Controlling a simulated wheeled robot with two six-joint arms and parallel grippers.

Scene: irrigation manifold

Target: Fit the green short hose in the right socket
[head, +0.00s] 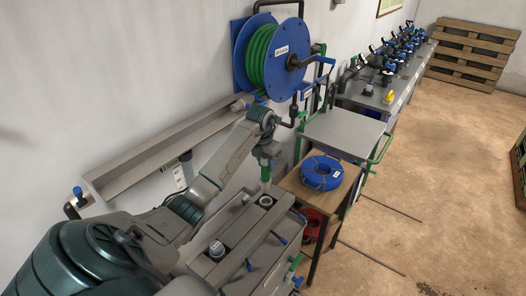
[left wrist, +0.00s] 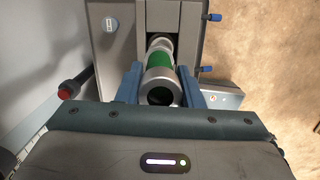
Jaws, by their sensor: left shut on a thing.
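My left gripper (head: 264,152) is shut on the green short hose (head: 265,172), which hangs roughly upright below it. In the left wrist view the hose (left wrist: 160,63) is green with silver ends, held between the two blue fingers (left wrist: 160,88). Its far end is over a dark opening in the grey manifold (left wrist: 119,50); I cannot tell whether it touches. My right gripper is out of view.
A green hose reel (head: 270,55) hangs on the wall. The floor (head: 440,190) at the right is mostly open.

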